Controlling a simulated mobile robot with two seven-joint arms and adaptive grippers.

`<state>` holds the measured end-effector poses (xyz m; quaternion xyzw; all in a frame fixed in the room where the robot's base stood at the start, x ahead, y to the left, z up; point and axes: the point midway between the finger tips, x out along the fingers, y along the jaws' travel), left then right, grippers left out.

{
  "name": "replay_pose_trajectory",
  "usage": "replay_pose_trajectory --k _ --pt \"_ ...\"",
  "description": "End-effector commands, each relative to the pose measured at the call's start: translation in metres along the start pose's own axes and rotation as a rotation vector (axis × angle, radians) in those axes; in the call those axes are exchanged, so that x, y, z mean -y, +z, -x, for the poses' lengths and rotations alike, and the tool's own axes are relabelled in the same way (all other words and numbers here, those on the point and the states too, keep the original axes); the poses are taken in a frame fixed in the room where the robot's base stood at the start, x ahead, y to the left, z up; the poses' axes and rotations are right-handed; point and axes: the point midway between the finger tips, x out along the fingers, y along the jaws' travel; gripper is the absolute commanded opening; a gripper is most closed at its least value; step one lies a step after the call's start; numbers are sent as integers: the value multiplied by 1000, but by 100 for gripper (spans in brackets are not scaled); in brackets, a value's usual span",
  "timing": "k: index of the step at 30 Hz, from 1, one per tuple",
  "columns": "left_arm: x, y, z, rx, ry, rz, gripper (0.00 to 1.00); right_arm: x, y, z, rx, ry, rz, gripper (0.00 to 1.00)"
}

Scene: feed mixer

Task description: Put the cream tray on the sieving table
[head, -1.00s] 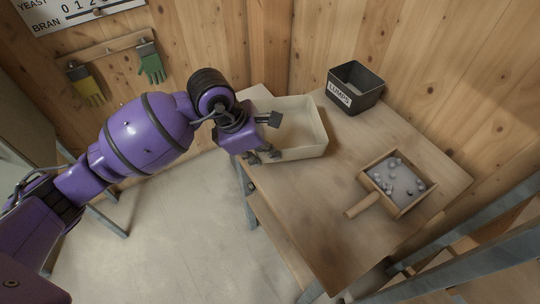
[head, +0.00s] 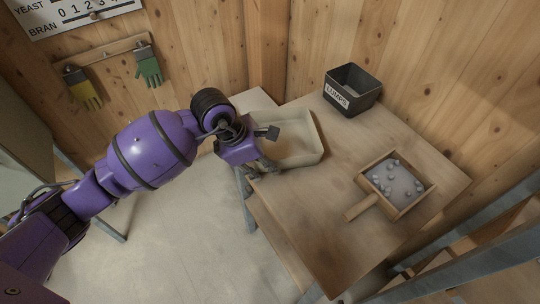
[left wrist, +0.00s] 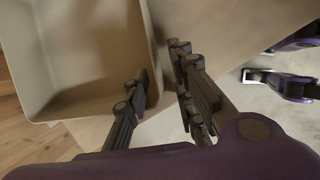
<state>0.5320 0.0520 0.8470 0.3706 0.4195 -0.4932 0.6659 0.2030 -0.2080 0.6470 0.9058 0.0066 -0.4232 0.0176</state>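The cream tray (head: 318,137) is a shallow open box, empty as far as it shows, at the far left end of the wooden sieving table (head: 330,205). I cannot tell whether its base touches the tabletop. My left gripper (head: 262,166) is at the tray's near left corner. The contact itself is partly hidden. My right gripper is not in view.
A black box labelled LUMPS (head: 352,90) stands at the back of the table. A wooden sieve (head: 364,207) with several grey lumps lies to the right, its handle pointing toward the front left. The tabletop between tray and sieve is clear. Wooden walls stand behind.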

Motion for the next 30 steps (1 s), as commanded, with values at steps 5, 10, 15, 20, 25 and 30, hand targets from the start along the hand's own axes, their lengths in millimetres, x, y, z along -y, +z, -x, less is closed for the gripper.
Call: replay_pose_trajectory --k 5,10,15,20,25,30 --pt "0 0 0 0 0 0 23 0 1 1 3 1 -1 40" --pt "-1 1 12 1 2 -1 23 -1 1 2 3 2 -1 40" --pt "-2 1 45 0 5 -2 23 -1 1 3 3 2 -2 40" --pt "-1 0 80 0 4 -2 23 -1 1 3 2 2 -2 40" --pt "-1 0 107 0 2 -1 23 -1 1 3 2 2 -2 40" --pt "0 0 120 0 0 0 23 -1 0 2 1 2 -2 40"
